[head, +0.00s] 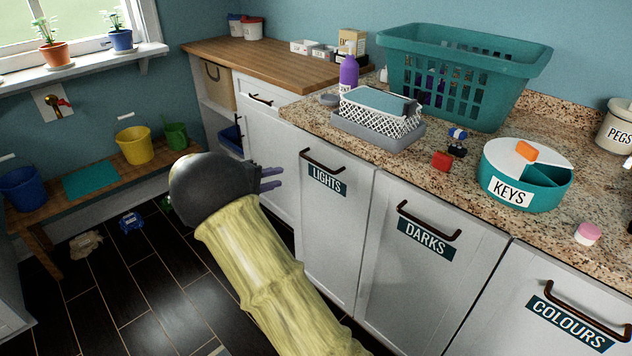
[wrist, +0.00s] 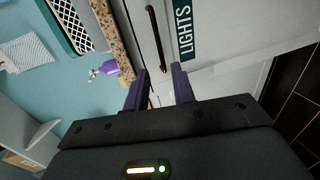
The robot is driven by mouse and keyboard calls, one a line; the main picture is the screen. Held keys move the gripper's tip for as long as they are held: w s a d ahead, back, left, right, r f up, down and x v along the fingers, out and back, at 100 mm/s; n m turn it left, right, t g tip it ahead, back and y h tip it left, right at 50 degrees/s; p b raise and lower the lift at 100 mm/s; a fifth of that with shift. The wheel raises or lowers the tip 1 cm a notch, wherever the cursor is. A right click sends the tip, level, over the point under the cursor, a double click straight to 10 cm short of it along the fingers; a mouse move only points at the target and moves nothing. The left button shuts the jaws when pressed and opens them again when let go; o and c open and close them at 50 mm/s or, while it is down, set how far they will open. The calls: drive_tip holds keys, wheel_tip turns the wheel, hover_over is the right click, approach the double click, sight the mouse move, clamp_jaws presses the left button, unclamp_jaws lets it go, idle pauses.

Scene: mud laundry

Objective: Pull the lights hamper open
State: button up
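The lights hamper (head: 332,235) is a white front panel under the granite counter. It looks shut, flush with its neighbours. Its dark bar handle (head: 320,162) is near the top, above a teal LIGHTS label (head: 327,180). In the wrist view the handle (wrist: 157,38) lies ahead of the gap between my fingertips, with the label (wrist: 184,32) to its right. My gripper (head: 270,179) is left of the handle in the head view, apart from it. Its two purple fingers are spread and empty, also in the wrist view (wrist: 161,72).
DARKS (head: 420,270) and COLOURS (head: 540,310) hampers stand to the right, shut. The counter holds a teal basket (head: 460,75), a white crate (head: 380,110) and a purple bottle (head: 348,72). A bench (head: 95,190) stands left. Small items lie on the dark floor.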

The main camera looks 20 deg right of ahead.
sight(316, 164)
drive_tip(key=shift+w+a, duration=0.15)
drive_tip(key=shift+w, duration=0.1)
drive_tip(key=x, duration=0.8)
drive_tip(key=b+x, duration=0.1)
drive_tip(key=x, duration=0.8)
drive_tip(key=shift+w+d+r+b, duration=0.2)
drive_tip(key=shift+b, duration=0.1)
clamp_jaws()
